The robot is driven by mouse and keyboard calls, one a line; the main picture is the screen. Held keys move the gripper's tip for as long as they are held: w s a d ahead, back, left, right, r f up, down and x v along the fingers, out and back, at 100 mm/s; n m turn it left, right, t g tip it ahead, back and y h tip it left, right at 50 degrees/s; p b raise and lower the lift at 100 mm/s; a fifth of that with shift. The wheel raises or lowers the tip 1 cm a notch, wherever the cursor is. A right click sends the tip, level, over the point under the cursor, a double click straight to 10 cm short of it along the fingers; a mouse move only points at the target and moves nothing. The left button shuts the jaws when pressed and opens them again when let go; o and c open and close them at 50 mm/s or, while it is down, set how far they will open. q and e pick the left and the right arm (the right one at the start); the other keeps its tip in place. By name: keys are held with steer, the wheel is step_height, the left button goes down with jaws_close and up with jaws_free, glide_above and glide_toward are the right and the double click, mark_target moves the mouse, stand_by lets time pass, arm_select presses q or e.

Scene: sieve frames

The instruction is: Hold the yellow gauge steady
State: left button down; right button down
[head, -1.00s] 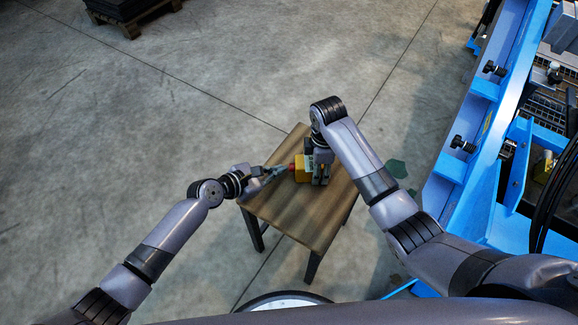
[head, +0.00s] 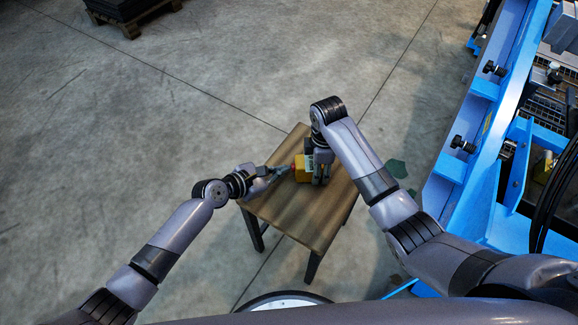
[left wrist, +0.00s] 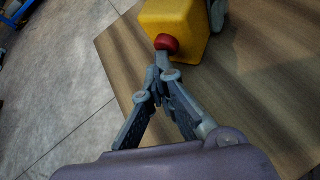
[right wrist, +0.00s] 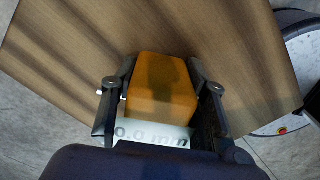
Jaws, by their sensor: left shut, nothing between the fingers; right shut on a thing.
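The yellow gauge (head: 302,174) is a yellow box with a red button on one side, resting on or just above a small wooden table. The red button (left wrist: 166,43) shows in the left wrist view. A white display reading "0.0 mm" (right wrist: 150,134) shows in the right wrist view. My right gripper (head: 321,172) is shut on the gauge, with one finger on each side of it in the right wrist view (right wrist: 162,88). My left gripper (head: 282,171) is shut and empty, its tips (left wrist: 161,66) at the red button; I cannot tell whether they touch it.
The wooden table (head: 292,216) is otherwise bare, with free room at its front. A blue machine frame (head: 478,135) stands along the right. A dark pallet load (head: 128,10) is far off at upper left. The concrete floor on the left is clear.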

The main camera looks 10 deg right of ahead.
stand_by(0.5)
arm_select(q)
steer(key=shift+a, duration=0.95)
steer(key=shift+w+a, duration=0.15)
steer(key=shift+a, duration=1.15)
steer(key=shift+w+a, duration=0.1)
steer(key=shift+a, duration=1.15)
arm_select(e)
steer(key=c, duration=0.8)
jaws_free()
steer(key=shift+c, duration=0.2)
steer(key=shift+r, duration=0.1)
